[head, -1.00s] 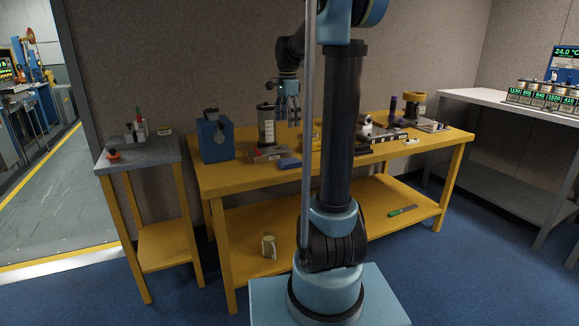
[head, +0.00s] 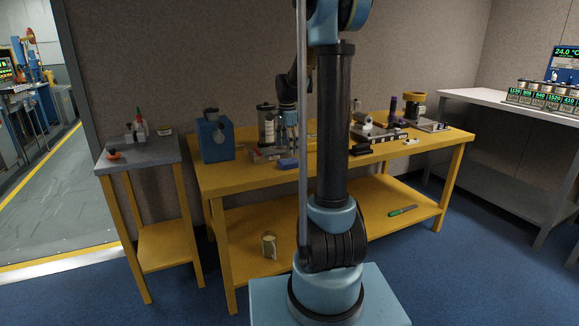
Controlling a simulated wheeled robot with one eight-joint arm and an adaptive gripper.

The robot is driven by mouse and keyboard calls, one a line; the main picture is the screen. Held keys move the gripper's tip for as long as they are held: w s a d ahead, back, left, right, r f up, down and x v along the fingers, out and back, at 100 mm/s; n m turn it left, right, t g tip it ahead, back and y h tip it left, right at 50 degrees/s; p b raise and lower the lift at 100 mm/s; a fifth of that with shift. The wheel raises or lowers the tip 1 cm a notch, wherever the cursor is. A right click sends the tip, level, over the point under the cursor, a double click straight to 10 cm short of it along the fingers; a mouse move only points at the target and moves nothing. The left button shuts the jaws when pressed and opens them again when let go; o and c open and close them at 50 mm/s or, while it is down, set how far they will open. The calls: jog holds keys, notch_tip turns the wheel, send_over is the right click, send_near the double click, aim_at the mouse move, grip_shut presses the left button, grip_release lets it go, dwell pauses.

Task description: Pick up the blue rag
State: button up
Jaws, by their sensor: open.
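The small blue rag (head: 287,164) lies near the front edge of the yellow workbench (head: 245,180), left of my arm's column. My gripper (head: 287,149) points down just above and behind the rag, fingers open, with nothing seen between them. At this size I cannot tell whether the fingertips touch the rag.
A red and grey item (head: 265,154) lies just left of the rag. A clear canister (head: 266,125) and a blue box (head: 215,138) stand further left. Tools and a vise-like block (head: 375,132) crowd the right half. The bench's front left is clear.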

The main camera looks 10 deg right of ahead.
aim_at(290, 160)
jog(key=shift+d+f, duration=0.2)
jog(key=shift+f, duration=0.75)
jog(key=shift+d+f, duration=0.15)
jog(key=shift+f, duration=0.85)
jog(key=shift+d+f, duration=0.2)
jog(key=shift+f, duration=0.75)
jog(key=c, duration=1.2)
notch_tip(290, 160, up, 10)
